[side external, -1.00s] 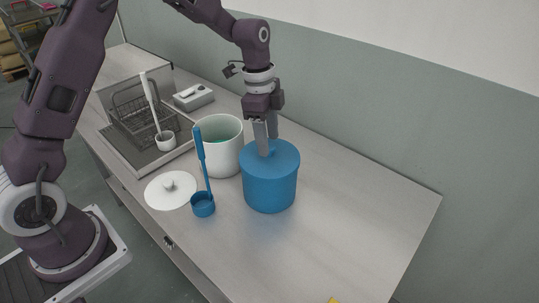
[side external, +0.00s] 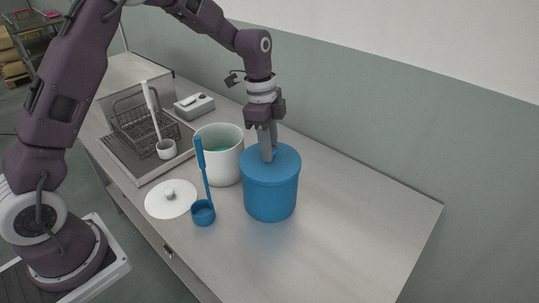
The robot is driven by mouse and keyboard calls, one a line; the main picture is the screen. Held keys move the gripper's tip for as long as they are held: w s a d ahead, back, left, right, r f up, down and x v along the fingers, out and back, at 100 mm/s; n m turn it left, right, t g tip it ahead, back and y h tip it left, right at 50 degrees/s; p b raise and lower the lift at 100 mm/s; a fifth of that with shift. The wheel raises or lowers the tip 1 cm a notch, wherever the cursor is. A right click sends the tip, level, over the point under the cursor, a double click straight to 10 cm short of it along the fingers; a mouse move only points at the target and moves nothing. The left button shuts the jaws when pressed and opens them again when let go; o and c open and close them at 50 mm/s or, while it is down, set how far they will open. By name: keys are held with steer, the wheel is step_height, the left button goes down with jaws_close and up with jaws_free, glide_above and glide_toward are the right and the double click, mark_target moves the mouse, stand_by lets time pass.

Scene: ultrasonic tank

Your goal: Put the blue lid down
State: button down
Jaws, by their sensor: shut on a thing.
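The blue lid (side external: 287,157) is on top of the blue pot (side external: 270,200), level, covering its mouth. From this side I see no clear gap between lid and rim. My gripper (side external: 267,158) points straight down at the middle of the lid and is shut on it; the fingers hide the part they hold.
A white pot (side external: 220,170) with green contents stands open just left of the blue pot. A white lid (side external: 170,199) and a blue ladle (side external: 203,212) are at the front left. A wire basket (side external: 140,125) and a white ladle (side external: 166,149) are behind. The table's right side (side external: 360,220) is clear.

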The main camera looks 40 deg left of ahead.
step_height(320, 180, up, 14)
steer(key=f, duration=0.1)
steer(key=s+d+m+g, duration=0.1)
steer(key=s+d+m, duration=0.3)
steer(key=s+m, duration=0.5)
steer(key=s+d+m+g, duration=0.1)
steer(key=s+d+m, duration=0.2)
steer(key=s+m, duration=0.55)
steer(key=shift+y, duration=0.3)
steer(key=f, duration=2.8)
steer(key=shift+s+d, duration=0.15)
steer(key=shift+s, duration=0.2)
steer(key=shift+f, duration=0.1)
steer(key=c, duration=1.1)
jaws_free()
steer(key=shift+c, duration=0.2)
